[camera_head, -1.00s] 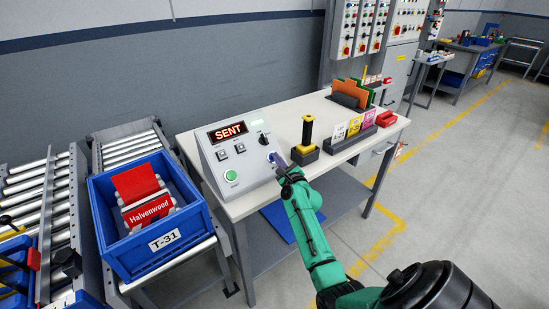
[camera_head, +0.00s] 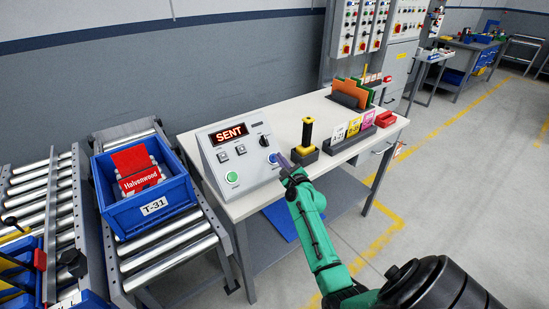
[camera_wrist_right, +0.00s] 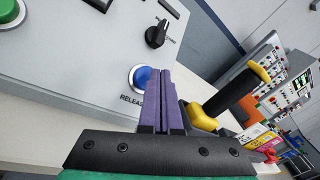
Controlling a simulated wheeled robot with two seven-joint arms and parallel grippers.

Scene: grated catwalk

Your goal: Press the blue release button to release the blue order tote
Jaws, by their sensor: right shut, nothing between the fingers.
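The control box (camera_head: 243,181) on the bench has a lit red "SENT" display (camera_head: 229,134), a green button (camera_head: 232,177) and a blue release button (camera_head: 272,158). In the right wrist view the blue button (camera_wrist_right: 142,77) has a "RELEASE" label, partly hidden. My right gripper (camera_head: 285,162) is shut and empty, its purple fingertips (camera_wrist_right: 165,80) close beside the blue button; contact cannot be told. The blue order tote (camera_head: 153,209), marked T-31, sits on the roller conveyor (camera_head: 168,256) with red and white "Halvenwood" packages (camera_head: 135,172) inside. My left gripper is not in view.
A yellow-and-black handled tool (camera_head: 307,134) stands in a holder right of the box, near my right gripper. Numbered cards (camera_head: 353,127) and an orange folder rack (camera_head: 347,92) stand further right. Another roller conveyor (camera_head: 38,195) lies at left.

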